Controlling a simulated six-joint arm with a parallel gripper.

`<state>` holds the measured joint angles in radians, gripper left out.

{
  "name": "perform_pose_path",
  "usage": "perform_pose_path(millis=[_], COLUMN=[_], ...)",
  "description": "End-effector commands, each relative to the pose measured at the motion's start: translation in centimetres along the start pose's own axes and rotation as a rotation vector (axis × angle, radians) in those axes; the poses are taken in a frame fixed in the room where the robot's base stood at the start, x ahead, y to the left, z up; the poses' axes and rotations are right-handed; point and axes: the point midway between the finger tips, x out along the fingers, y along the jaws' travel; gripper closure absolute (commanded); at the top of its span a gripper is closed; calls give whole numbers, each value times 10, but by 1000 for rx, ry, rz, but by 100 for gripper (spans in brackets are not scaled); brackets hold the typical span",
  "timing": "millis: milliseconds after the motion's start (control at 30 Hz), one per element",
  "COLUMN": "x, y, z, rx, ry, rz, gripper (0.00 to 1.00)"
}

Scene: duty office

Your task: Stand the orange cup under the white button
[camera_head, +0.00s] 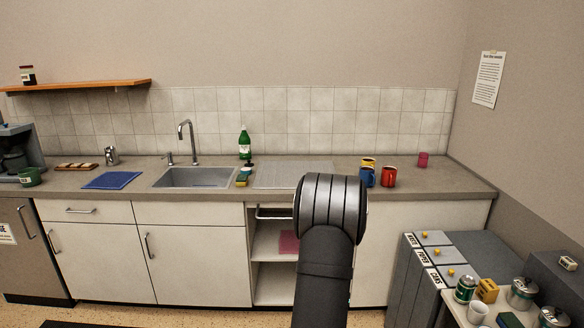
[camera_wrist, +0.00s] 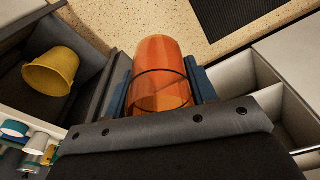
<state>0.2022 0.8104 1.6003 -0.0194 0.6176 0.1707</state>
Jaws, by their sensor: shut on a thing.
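In the wrist view, the see-through orange cup (camera_wrist: 162,60) sits between the two fingers of my gripper (camera_wrist: 161,86). The fingers press on its left and right sides, and the cup is held above the floor. Its lower part is partly hidden by the gripper body. In the head view, my own arm hides the gripper and the cup. I cannot make out a white button for certain. A dark coffee machine (camera_head: 18,146) is cut off at the left edge of the head view.
Red (camera_head: 389,177) and blue (camera_head: 367,177) mugs stand on the counter (camera_head: 330,200), right of the sink (camera_head: 195,177). A grey bin unit (camera_head: 408,285) and a crowded side table stand at lower right. In the wrist view, a yellow tub (camera_wrist: 52,72) lies left of the cup.

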Motion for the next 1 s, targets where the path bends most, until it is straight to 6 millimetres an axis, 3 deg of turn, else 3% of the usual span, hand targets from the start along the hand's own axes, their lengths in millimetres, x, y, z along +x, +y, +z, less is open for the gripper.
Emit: perform_pose_path(millis=[33, 133, 367, 567, 1000], x=[-1, -1, -2, -2, -7], y=[-21, -50, -83, -88, -88], z=[17, 44, 83, 90, 84], rx=[-68, -180, -333, -359, -345], ry=[-2, 1, 6, 6, 9], rz=[-7, -18, -33, -36, -35], gripper=[71, 71, 71, 71, 71])
